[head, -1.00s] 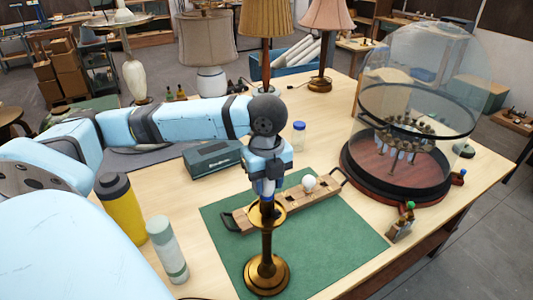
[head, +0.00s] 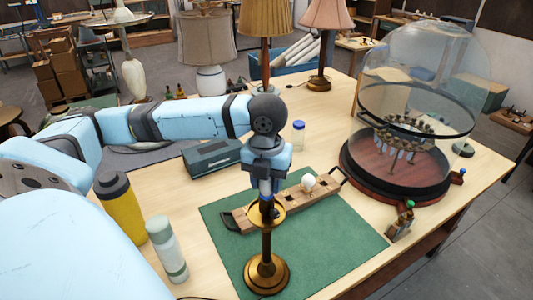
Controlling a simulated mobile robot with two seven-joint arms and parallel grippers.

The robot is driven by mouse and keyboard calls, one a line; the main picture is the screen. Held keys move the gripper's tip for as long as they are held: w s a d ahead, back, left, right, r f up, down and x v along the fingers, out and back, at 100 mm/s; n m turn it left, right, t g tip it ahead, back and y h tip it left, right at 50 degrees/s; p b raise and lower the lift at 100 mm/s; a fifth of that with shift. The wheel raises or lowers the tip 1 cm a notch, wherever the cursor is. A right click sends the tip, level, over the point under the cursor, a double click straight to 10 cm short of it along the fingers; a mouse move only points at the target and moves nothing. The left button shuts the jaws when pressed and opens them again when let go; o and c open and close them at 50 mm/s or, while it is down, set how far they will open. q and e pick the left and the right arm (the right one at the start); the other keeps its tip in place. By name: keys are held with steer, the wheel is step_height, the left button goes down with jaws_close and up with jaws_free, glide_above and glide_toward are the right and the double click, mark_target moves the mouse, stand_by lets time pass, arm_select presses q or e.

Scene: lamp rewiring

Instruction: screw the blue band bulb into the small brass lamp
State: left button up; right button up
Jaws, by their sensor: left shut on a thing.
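The small brass lamp (head: 266,246) stands upright on the green mat (head: 325,255), with a round base and a brass dish near its top. My left gripper (head: 267,194) points straight down over the lamp's top, in line with its stem. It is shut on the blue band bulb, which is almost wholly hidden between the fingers. A little blue shows just above the dish. I cannot tell how deep the bulb sits in the socket. My right gripper is not in view.
A wooden bulb rack (head: 290,205) with a white bulb (head: 308,182) lies just behind the lamp. A glass dome (head: 410,120) stands at the right. A yellow bottle (head: 121,208), a pale bottle (head: 167,250) and a dark green case (head: 212,158) are at the left. The mat's right side is clear.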

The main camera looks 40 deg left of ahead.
arm_select(q)
steer(key=m, duration=0.8)
steer(key=o, duration=1)
